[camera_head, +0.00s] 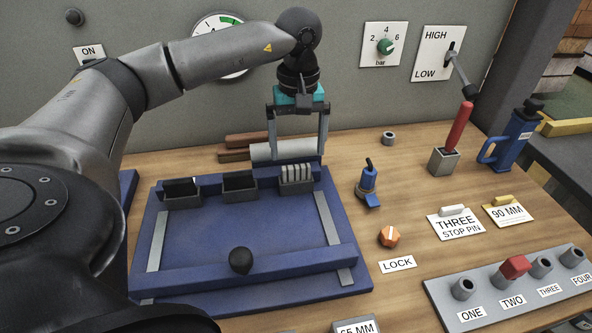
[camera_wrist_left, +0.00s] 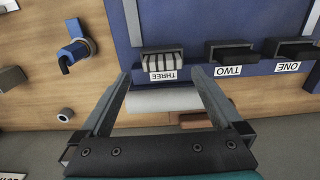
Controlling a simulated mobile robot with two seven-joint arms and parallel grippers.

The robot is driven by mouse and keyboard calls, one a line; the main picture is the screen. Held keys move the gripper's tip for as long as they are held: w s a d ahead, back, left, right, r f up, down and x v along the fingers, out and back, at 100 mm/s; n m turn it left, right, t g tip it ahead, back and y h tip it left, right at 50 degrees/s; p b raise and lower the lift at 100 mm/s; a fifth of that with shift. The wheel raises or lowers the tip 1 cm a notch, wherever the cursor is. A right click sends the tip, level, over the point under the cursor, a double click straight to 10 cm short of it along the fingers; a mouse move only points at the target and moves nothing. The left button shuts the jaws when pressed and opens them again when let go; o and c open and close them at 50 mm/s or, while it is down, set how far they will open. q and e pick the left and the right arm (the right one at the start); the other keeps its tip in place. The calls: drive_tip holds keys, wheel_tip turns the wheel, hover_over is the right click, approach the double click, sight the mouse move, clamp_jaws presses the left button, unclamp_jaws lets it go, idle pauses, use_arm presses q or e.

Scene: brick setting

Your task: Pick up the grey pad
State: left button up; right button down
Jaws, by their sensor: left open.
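A striped grey-and-dark block (camera_head: 297,172), the closest match to a grey pad, sits in the back-right holder of the blue fixture (camera_head: 190,285). In the left wrist view the striped block (camera_wrist_left: 162,63) is at the holder labelled THREE. My left gripper (camera_head: 297,157) is open and points down just behind that holder. Its fingertips (camera_wrist_left: 160,74) lie either side of the block in the wrist view, with no contact visible. A pale grey roll (camera_head: 275,151) lies behind the fixture, partly hidden by the fingers. My right gripper is not in view.
Holders TWO (camera_wrist_left: 232,53) and ONE (camera_wrist_left: 292,49) hold dark pieces. Brown bars (camera_head: 236,155) lie behind the fixture. A blue clamp (camera_head: 368,182), an orange LOCK knob (camera_head: 389,236) and a red lever (camera_head: 460,125) stand to the right. A black knob (camera_head: 240,260) is on the fixture's front rail.

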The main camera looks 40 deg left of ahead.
sight(296, 166)
use_arm(q)
drive_tip(key=shift+f, duration=0.55)
wheel_tip(296, 166, down, 4)
drive_tip(key=shift+s+a+r+b, duration=0.15)
drive_tip(key=shift+b, duration=0.35)
drive_tip(key=shift+f, duration=0.55)
drive_tip(key=c, duration=1.3)
drive_tip(key=shift+c, duration=0.2)
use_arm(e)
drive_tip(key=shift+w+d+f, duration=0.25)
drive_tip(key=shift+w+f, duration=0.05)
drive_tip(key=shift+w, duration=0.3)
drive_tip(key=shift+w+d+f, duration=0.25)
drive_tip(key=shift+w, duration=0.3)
use_arm(q)
drive_tip(key=shift+r, duration=0.2)
